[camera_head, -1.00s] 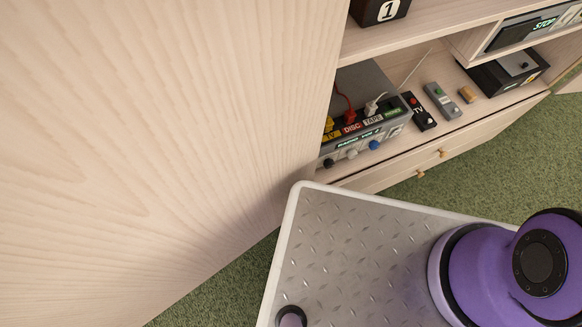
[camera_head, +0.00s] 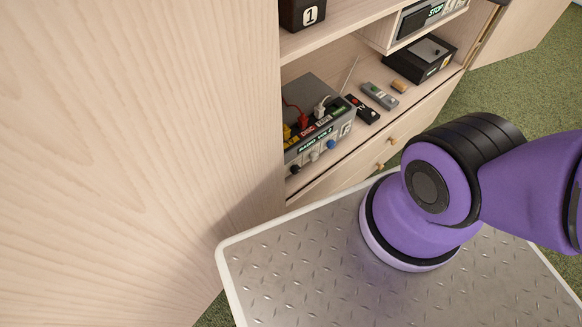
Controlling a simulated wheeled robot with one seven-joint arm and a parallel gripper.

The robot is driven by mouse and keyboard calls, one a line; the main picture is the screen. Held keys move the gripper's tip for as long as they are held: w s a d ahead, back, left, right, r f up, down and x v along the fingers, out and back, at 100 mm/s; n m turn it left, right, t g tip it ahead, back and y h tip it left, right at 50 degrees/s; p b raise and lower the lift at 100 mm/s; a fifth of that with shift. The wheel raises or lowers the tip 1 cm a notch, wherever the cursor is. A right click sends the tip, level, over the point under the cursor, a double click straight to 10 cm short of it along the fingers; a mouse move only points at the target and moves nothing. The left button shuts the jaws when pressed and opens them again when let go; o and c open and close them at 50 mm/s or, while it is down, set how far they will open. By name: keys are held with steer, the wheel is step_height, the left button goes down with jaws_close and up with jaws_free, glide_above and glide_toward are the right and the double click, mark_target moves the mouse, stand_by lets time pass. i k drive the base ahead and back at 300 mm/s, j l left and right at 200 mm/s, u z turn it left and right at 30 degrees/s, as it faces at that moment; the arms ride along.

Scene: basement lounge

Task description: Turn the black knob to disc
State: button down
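The black knob (camera_head: 295,169) is the leftmost of the knobs on the front of a grey audio box (camera_head: 346,130). To its right are a pale knob (camera_head: 314,156) and a blue knob (camera_head: 331,144). The box stands on the lower shelf. Its top edge has a yellow label, a red DISC label (camera_head: 307,131) and other labels, with a red and a white plug behind. A lit display reads RADIO VOL and a digit. The black knob's pointer is too small to read. My gripper is out of view; only my purple arm shows at the right.
A wooden panel (camera_head: 130,150) fills the left. On the shelf right of the box lie a black TV remote (camera_head: 363,109), a grey remote (camera_head: 379,96), a small tan block (camera_head: 399,86) and a black device (camera_head: 420,60). A drawer with wooden knobs is below. Green carpet lies at right.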

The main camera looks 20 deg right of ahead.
mark_target(295, 169)
steer(key=k+j+z, duration=0.15)
steer(key=k+j, duration=0.85)
steer(key=k, duration=0.05)
